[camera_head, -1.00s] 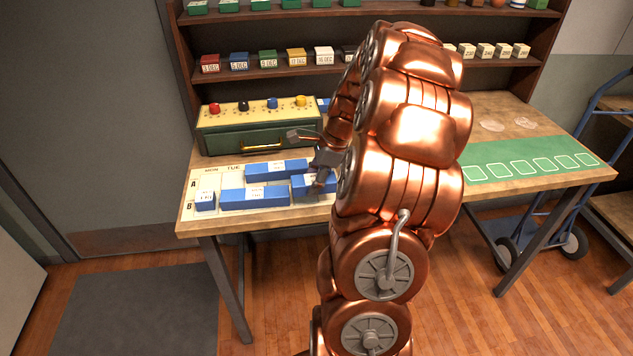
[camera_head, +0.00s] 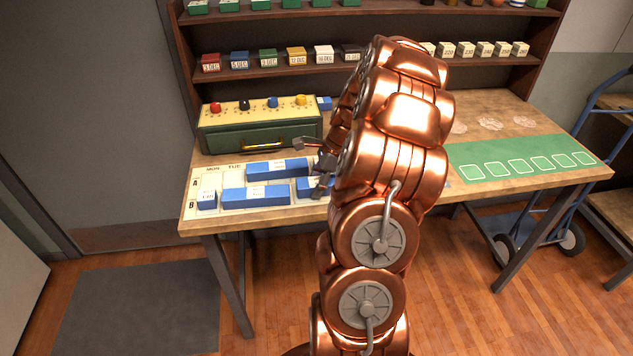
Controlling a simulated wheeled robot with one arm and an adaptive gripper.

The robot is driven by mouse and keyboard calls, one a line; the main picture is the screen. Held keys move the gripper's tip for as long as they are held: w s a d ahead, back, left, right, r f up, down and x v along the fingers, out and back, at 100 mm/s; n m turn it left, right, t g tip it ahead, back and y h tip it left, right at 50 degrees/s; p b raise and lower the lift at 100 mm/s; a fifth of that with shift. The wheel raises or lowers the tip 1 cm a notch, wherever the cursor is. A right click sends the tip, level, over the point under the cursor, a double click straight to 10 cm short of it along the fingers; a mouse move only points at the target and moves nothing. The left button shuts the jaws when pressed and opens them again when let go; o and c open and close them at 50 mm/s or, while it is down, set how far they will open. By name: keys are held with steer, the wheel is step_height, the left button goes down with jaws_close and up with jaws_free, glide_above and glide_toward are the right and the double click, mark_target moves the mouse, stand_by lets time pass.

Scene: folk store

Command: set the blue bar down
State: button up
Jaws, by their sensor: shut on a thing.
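A short blue block (camera_head: 207,203) stands at the left. My gripper (camera_head: 320,184) is at the chart's right part, shut on the blue bar (camera_head: 303,188) just right of the front bar. That bar's right end is hidden by my gripper and arm. I cannot tell whether its underside touches the chart.
A green box with coloured knobs (camera_head: 255,140) stands behind the chart, with a small blue block (camera_head: 324,103) on or behind it. A shelf (camera_head: 285,69) with coloured blocks rises behind. A green mat (camera_head: 530,153) covers the table's right part. My arm hides the middle.

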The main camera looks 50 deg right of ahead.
steer(key=shift+f, duration=0.15)
steer(key=o, duration=1.3)
steer(key=b+v, duration=0.2)
steer(key=v, duration=0.9)
steer(key=shift+w, duration=0.1)
steer(key=shift+d+r, duration=0.15)
steer(key=shift+r, duration=0.5)
steer(key=s+a+r+n+g, duration=0.1)
steer(key=s+a+n+g, duration=0.1)
steer(key=a+n, duration=0.8)
steer(key=s+a+r+n+g, duration=0.1)
steer(key=s+a+n, duration=0.15)
steer(key=a, duration=1.35)
steer(key=s+a+f+n+h, duration=0.1)
steer(key=s+a+f+n, duration=0.1)
steer(key=s+a+n, duration=0.3)
steer(key=s+a+f+n+g+h, duration=0.1)
steer(key=s+a+f+n+h, duration=0.1)
steer(key=s+a+n, duration=0.3)
steer(key=s+n, duration=0.3)
steer(key=s, duration=0.3)
steer(key=shift+s+g+h, duration=0.3)
steer(key=shift+s, duration=0.1)
